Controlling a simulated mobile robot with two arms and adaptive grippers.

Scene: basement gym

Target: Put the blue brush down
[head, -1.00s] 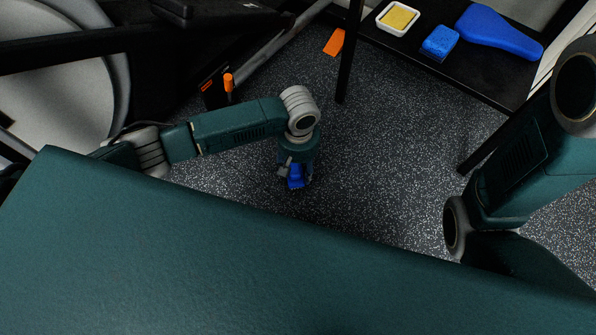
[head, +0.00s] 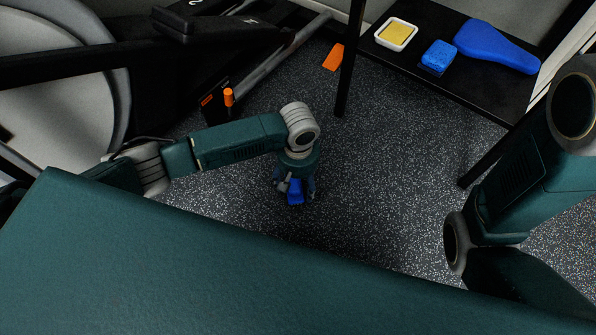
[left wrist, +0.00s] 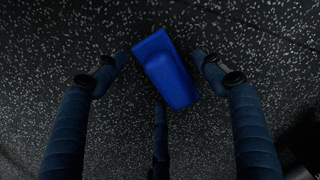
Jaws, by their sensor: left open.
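The blue brush (head: 295,192) is on the dark speckled floor below my left gripper (head: 294,186) in the head view. In the left wrist view the brush (left wrist: 170,72) is a blue block lying at a slant between the spread fingers of my left gripper (left wrist: 160,62). Gaps show on both sides of it, and the fingers look apart from it. A third finger lies below it in that view. The brush's underside is hidden. My right arm shows at the right of the head view, but its gripper is not in view.
A black shelf (head: 472,88) at the upper right holds a white dish (head: 383,36) with a yellow sponge, a blue sponge-like block (head: 439,54) and a blue saddle-shaped thing (head: 495,46). An orange wedge (head: 333,58) lies beside the shelf leg. Gym equipment fills the upper left. Floor right of the gripper is clear.

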